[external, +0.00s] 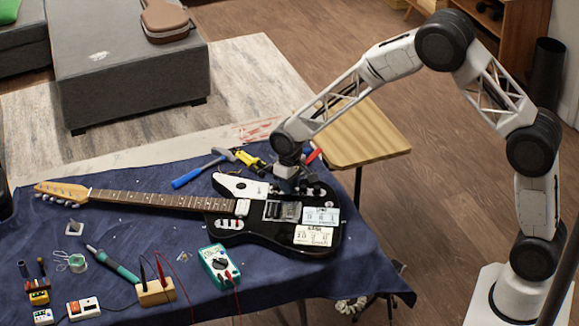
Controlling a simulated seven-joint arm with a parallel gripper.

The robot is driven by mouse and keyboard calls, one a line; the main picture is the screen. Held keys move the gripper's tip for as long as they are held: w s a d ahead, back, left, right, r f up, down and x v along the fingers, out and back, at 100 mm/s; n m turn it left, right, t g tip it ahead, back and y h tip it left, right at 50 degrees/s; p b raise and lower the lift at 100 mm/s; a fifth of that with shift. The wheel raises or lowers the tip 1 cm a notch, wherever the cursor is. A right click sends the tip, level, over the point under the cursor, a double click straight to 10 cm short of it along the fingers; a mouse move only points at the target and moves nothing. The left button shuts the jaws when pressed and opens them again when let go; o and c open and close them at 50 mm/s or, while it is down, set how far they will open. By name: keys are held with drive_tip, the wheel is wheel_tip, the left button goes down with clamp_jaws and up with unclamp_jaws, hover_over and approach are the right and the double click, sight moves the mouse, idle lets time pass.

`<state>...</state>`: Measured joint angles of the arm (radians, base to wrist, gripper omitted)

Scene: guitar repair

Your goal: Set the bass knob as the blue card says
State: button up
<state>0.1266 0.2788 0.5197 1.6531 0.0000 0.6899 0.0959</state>
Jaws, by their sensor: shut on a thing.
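The black electric guitar (262,238) lies on the blue cloth, its neck pointing left. My gripper (284,186) reaches down to the upper right of the guitar body. It is shut on a knob there; the knob is mostly hidden by the fingers, and I cannot tell whether it is the bass knob. Other small dark knobs (312,191) show just to the right. A pale bluish card (321,215) lies on the body, with a white card (313,235) below it. Their writing is too small to read.
A green multimeter (219,266), a wooden block with probes (155,291) and a soldering iron (115,263) lie in front. The cloth's right side is clear.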

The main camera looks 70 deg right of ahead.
drive_tip(key=o, duration=0.4)
drive_tip(key=shift+n, duration=0.4)
drive_tip(key=n, duration=0.8)
idle(0.5)
drive_tip(key=c, duration=0.4)
